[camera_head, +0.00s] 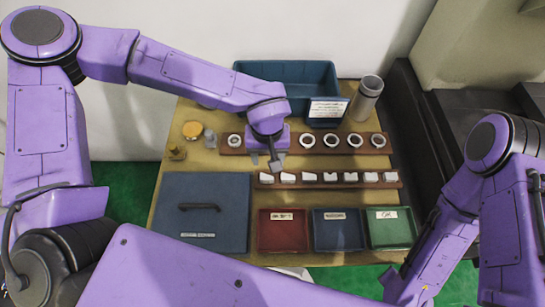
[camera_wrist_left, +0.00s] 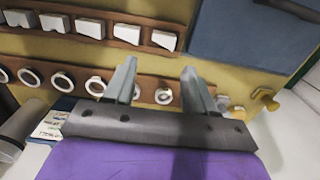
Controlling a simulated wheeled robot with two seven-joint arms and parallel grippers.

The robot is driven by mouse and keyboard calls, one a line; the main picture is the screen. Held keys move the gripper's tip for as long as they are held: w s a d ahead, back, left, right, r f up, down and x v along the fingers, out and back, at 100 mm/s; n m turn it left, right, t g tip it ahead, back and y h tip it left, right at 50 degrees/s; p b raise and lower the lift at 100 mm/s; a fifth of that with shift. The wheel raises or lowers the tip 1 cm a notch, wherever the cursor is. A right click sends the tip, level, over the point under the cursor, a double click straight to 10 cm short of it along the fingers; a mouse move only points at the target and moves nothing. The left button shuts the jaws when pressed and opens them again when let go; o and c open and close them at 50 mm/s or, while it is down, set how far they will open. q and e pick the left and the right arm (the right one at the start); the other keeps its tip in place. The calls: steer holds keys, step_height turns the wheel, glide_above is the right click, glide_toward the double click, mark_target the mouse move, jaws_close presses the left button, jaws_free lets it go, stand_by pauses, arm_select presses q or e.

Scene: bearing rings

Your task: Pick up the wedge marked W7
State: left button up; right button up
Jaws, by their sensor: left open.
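Several white wedges stand in a row on a brown rail (camera_head: 340,185). The leftmost wedge (camera_head: 266,178) in the head view is nearest my left gripper. In the left wrist view the row runs along the top, with its end wedge (camera_wrist_left: 163,40) near the middle. No W7 mark can be read on any wedge, so I cannot tell which one it is. My left gripper (camera_head: 266,161) is open and empty, pointing down over the board between the ring rail and the left end of the wedge rail. Its two fingers (camera_wrist_left: 159,70) show apart in the left wrist view. My right gripper is out of view.
A second brown rail (camera_head: 343,150) behind holds several bearing rings (camera_head: 307,141). In front are a blue-grey lidded panel (camera_head: 195,225) and red (camera_head: 282,244), blue (camera_head: 338,244) and green (camera_head: 391,240) trays. A blue bin (camera_head: 315,72) and grey cylinder (camera_head: 366,100) stand at the back.

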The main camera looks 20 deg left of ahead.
arm_select(q)
glide_above(267, 178)
steer(key=f, duration=0.4)
steer(key=shift+s+d+f, duration=0.1)
steer(key=shift+s+f, duration=0.1)
steer(key=shift+f, duration=0.05)
steer(key=f, duration=0.3)
steer(key=f+p, duration=0.1)
steer(key=f, duration=0.1)
steer(key=shift+w+f, duration=0.25)
steer(key=shift+f, duration=0.05)
steer(key=c, duration=0.9)
